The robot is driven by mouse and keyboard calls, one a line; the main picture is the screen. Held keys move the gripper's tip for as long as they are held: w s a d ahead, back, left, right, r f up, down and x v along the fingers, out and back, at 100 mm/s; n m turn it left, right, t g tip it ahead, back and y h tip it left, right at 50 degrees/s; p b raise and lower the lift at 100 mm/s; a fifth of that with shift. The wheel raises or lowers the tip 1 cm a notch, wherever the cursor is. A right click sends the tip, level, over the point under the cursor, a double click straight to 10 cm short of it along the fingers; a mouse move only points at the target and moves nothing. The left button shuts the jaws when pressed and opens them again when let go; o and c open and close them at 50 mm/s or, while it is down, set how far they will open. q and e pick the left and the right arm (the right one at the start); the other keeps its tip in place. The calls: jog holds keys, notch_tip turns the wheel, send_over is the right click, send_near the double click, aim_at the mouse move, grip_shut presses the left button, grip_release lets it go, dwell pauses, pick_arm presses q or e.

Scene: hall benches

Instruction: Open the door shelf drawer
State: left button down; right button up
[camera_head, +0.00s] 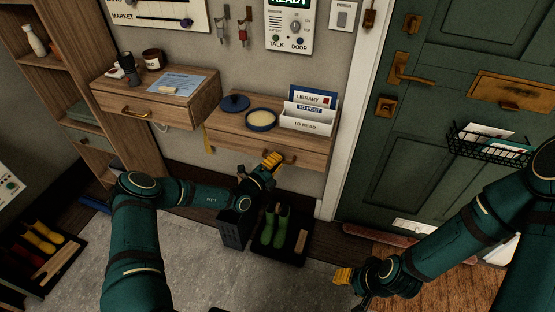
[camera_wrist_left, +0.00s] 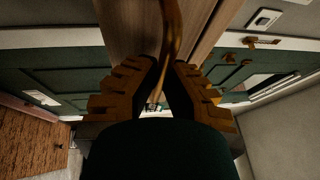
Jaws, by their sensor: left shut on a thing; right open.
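The door shelf (camera_head: 305,145) is a wooden wall shelf with a drawer, beside the white door frame. Its drawer front (camera_head: 232,152) looks flush with the shelf, with no clear gap in view. My left gripper (camera_head: 271,163) is at the brass drawer handle (camera_head: 287,156), partly covering it. In the left wrist view, the curved handle (camera_wrist_left: 172,28) passes between the orange fingers of the left gripper (camera_wrist_left: 164,72), which are shut on it. My right gripper (camera_head: 343,276) is open and apart from the shelf, low in front of the door.
On the door shelf stand a blue-rimmed bowl (camera_head: 261,119), a blue lid (camera_head: 235,102) and a letter holder (camera_head: 305,122). Another drawer shelf (camera_head: 151,108) is to the left. Below are green boots (camera_head: 273,228) on a tray and a dark bin (camera_head: 233,230). The green door (camera_head: 440,120) is right.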

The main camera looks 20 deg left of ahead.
pick_arm(q)
jog(key=s+p, duration=0.6)
jog(key=s, duration=0.7)
jog(key=shift+s+a, duration=0.15)
jog(key=shift+s, duration=0.05)
jog(key=c, duration=1)
grip_release()
jog(key=shift+c, duration=0.2)
jog(key=v, duration=1.2)
